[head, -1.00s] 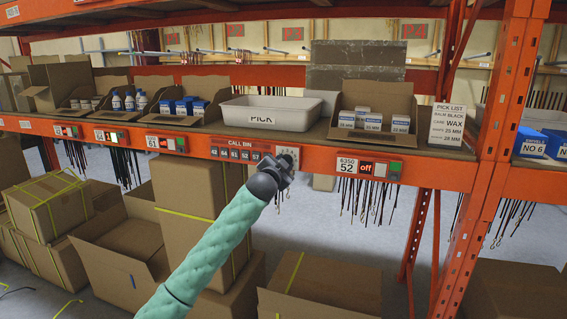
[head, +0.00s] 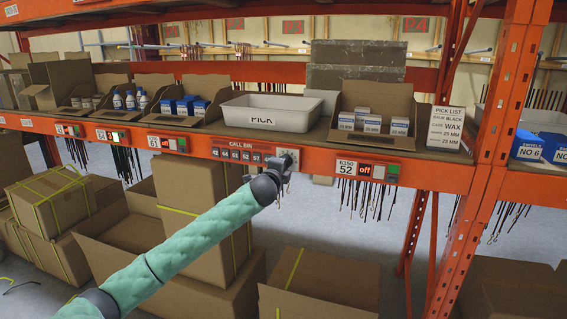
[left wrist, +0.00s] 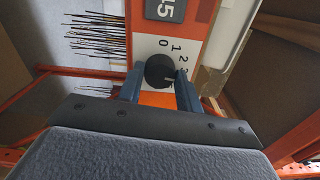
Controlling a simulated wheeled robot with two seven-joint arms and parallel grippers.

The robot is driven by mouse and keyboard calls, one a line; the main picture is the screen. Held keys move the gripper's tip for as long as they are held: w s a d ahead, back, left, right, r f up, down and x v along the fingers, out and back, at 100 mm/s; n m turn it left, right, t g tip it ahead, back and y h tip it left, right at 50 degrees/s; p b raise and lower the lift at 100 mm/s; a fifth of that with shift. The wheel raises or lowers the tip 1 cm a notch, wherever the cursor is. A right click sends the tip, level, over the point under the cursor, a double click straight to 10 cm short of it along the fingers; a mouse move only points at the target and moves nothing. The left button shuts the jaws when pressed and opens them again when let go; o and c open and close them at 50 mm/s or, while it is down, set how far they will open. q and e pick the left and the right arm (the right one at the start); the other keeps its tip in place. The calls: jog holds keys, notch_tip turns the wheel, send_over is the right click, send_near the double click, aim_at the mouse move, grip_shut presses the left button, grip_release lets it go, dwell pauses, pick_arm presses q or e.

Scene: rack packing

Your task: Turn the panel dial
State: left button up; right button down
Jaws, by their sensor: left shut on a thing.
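The panel dial (left wrist: 159,71) is a dark round knob on a white plate with the digits 0, 1, 2 and 3 beside it, seen in the left wrist view. The plate (head: 291,157) sits on the orange shelf beam under the label CALL BIN in the head view. My left gripper (left wrist: 157,88) is shut on the dial, one finger on each side of it. In the head view the same gripper (head: 284,164) hides most of the dial. My right gripper is in neither view.
A grey bin marked PICK (head: 262,119) stands on the shelf above the dial. A number 52 button panel (head: 366,170) is on the beam to the right. Several cardboard boxes (head: 192,185) stand below the beam.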

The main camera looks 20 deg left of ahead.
pick_arm(q)
jog(key=m+p, duration=0.2)
jog(key=m, duration=0.2)
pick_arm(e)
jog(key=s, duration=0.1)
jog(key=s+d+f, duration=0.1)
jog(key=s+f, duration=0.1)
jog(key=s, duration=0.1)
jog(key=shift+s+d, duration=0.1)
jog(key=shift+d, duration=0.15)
pick_arm(q)
jog(key=shift+f+m, duration=0.1)
jog(key=shift+m, duration=0.2)
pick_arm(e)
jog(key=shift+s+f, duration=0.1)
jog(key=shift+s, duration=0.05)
pick_arm(q)
jog(key=o, duration=1)
jog(key=shift+d, duration=0.1)
